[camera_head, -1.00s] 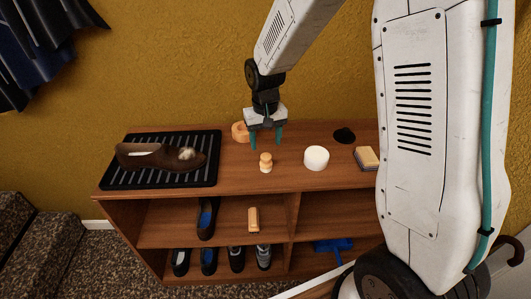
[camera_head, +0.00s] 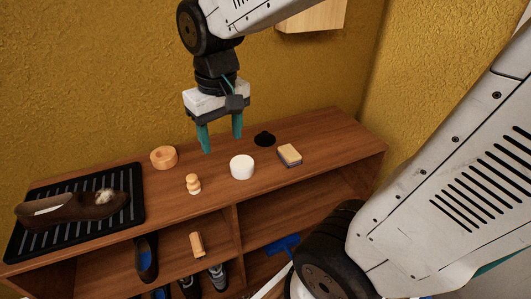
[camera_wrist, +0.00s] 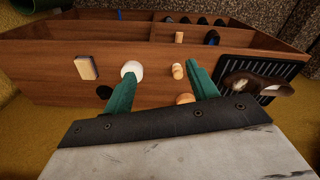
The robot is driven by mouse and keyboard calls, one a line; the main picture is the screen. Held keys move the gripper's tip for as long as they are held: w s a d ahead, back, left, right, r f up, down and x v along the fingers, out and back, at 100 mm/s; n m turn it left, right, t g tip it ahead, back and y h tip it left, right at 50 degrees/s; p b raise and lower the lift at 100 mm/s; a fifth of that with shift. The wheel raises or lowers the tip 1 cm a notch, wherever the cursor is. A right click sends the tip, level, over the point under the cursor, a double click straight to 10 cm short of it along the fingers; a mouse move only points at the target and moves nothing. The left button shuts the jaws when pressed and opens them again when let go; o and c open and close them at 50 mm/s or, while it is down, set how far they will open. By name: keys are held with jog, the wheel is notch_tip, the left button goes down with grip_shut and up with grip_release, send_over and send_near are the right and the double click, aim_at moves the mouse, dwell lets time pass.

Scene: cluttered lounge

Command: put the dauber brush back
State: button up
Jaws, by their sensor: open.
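A small turned wooden piece with a rounded knob (camera_head: 193,184), probably the dauber brush, stands upright on the cabinet top. It also shows in the wrist view (camera_wrist: 178,71). A round wooden piece with a hollow in its top (camera_head: 163,157) sits behind it, partly hidden by a finger in the wrist view (camera_wrist: 185,99). My gripper (camera_head: 222,144) is open and empty above the rear of the cabinet top, behind the white round jar (camera_head: 242,167).
The wooden cabinet (camera_head: 322,150) stands against the yellow wall. A brown shoe (camera_head: 75,207) with a pale fuzzy patch lies on a ribbed black mat (camera_head: 128,180). A black disc (camera_head: 264,139) and a sponge-like block (camera_head: 289,154) lie right of the jar. A wooden-backed brush (camera_head: 197,244) is below.

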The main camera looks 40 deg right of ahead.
jog(key=s+r, duration=0.1)
jog(key=s, duration=1.1)
jog(key=shift+s+d+r, duration=0.35)
jog(key=shift+r, duration=0.05)
